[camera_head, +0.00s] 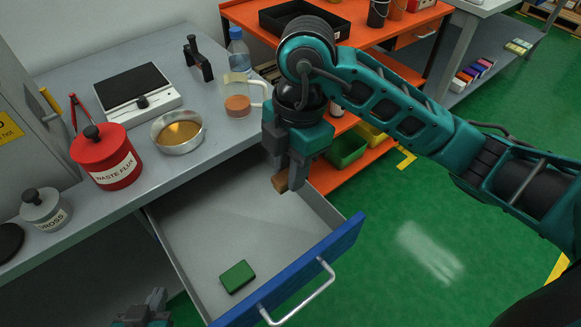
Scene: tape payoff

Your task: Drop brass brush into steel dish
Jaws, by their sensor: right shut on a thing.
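The round steel dish (182,149) stands on the grey bench, with a golden-coloured surface inside it. My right gripper (286,180) is above the open drawer, to the right of the dish and lower in the picture. It is shut on a small brown block, apparently the brass brush (280,183); only its lower end shows, and the jaws hide the rest. My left gripper (146,309) is at the bottom edge, below the bench and left of the drawer. It is partly cut off, and its jaw opening is unclear.
The open drawer (190,228) with a blue front holds a green block (237,277). On the bench stand a red WASTE FLUX can (105,160), a DROSS pot (46,212), a scale (138,95), a clear jug (240,97) and a bottle (238,52). An orange shelf unit stands behind.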

